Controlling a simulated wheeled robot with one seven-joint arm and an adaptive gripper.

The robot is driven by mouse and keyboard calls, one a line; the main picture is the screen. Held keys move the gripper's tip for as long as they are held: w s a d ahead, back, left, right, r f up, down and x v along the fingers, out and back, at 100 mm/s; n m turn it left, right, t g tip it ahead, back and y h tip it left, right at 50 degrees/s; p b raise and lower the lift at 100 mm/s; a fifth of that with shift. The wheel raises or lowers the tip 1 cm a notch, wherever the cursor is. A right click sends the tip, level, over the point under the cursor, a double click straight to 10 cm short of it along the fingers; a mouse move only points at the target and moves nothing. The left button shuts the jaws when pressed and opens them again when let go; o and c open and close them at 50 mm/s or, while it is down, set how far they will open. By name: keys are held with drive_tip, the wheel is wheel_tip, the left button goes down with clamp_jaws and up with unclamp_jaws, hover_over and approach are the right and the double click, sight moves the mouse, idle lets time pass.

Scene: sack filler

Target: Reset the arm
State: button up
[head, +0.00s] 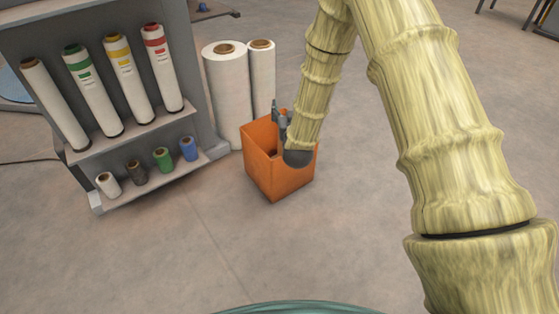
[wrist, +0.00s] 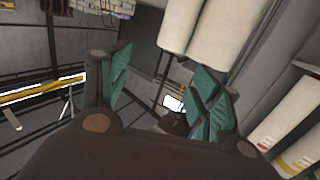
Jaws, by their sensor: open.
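My arm, with a bamboo-like surface, reaches from the right side of the head view down to an orange bin (head: 279,181) on the floor. My gripper (head: 283,122) is at the bin's opening, in front of its back part, and its fingers are partly hidden by my arm. In the wrist view my gripper (wrist: 165,95) has its two teal-padded fingers spread wide apart. Nothing is held between them. The inside of the bin is mostly hidden.
A grey rack (head: 140,138) at the left holds several long rolls above and small coloured spools below. Two large white rolls, one wide (head: 227,95) and one narrow (head: 262,80), stand right behind the bin. The floor (head: 200,250) in front is clear.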

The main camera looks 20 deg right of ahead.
drive_tip(key=shift+s+a, duration=0.15)
drive_tip(key=shift+s, duration=0.7)
drive_tip(key=s+a+f+n+g+y+p, duration=0.15)
drive_tip(key=s+f+g, duration=0.75)
drive_tip(key=s+f, duration=1.3)
drive_tip(key=s+f+g+y+p, duration=0.1)
drive_tip(key=s+f+g, duration=0.25)
drive_tip(key=s, duration=1.15)
drive_tip(key=s+f+g+y+p, duration=0.15)
drive_tip(key=s+g, duration=0.35)
drive_tip(key=s, duration=1)
wheel_tip(320, 180, up, 37)
drive_tip(key=h+p, duration=0.1)
drive_tip(key=p, duration=3.6)
drive_tip(key=shift+w+a, duration=0.25)
drive_tip(key=shift+a, duration=0.2)
